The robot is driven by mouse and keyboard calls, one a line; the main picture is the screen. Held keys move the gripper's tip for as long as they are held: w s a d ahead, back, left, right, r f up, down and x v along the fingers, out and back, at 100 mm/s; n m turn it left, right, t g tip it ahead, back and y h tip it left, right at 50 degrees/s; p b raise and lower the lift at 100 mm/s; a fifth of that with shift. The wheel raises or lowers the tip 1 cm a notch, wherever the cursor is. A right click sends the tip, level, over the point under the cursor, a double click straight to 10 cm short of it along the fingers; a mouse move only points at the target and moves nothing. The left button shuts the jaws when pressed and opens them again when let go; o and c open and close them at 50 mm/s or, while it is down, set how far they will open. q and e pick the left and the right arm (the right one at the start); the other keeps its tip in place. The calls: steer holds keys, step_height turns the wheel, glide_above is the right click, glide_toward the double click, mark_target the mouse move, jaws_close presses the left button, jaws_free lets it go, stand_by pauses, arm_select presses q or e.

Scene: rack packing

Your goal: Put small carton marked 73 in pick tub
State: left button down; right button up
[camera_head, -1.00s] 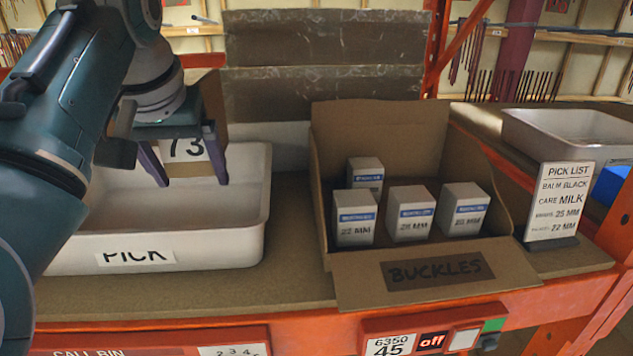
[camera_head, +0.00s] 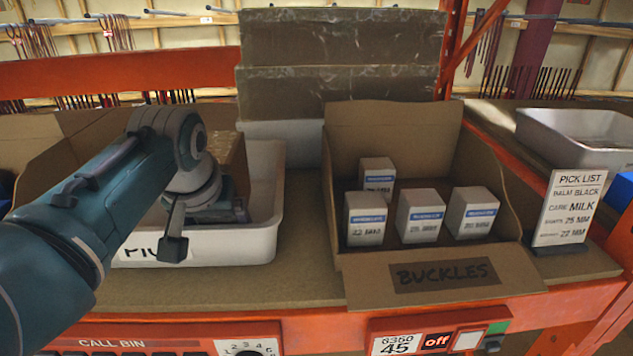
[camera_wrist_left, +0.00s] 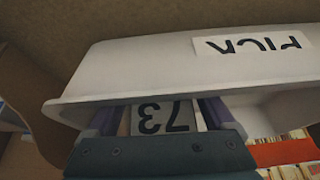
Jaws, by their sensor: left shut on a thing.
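The small carton is brown with a white label marked 73; its label shows in the left wrist view (camera_wrist_left: 160,118) and its brown side shows behind my wrist in the head view (camera_head: 234,158). My left gripper (camera_wrist_left: 160,108) is shut on the carton, one finger on each side. The white pick tub (camera_head: 265,200) has a PICK label on its front wall. The gripper and carton are at the tub, behind its front rim (camera_wrist_left: 85,100). That wall hides the carton's lower part, so I cannot tell whether it touches the tub floor. My right gripper is not in view.
Right of the tub, an open cardboard box marked BUCKLES (camera_head: 443,274) holds several small white cartons. A pick list card (camera_head: 566,205) and a grey tray (camera_head: 580,135) stand farther right. The tub's right part looks free.

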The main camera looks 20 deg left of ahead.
arm_select(q)
steer(key=shift+f+b, duration=0.3)
steer(key=shift+f, duration=0.25)
jaws_free()
steer(key=shift+r+p, duration=0.6)
steer(key=shift+r, duration=0.35)
steer(key=b+v, duration=0.1)
steer(key=v, duration=1)
steer(key=s+d+f+m+h, duration=0.1)
steer(key=s+d+f+m, duration=0.1)
steer(key=s, duration=0.4)
steer(key=s+d+f+m+h, duration=0.1)
steer(key=s+d+f+m, duration=0.2)
steer(key=s+d, duration=0.2)
steer(key=s+d+f+m+g, duration=0.1)
steer(key=s+d, duration=0.3)
steer(key=s, duration=0.4)
steer(key=shift+s+f+m+h, duration=0.4)
steer(key=shift+f+m, duration=0.3)
steer(key=shift+m, duration=0.1)
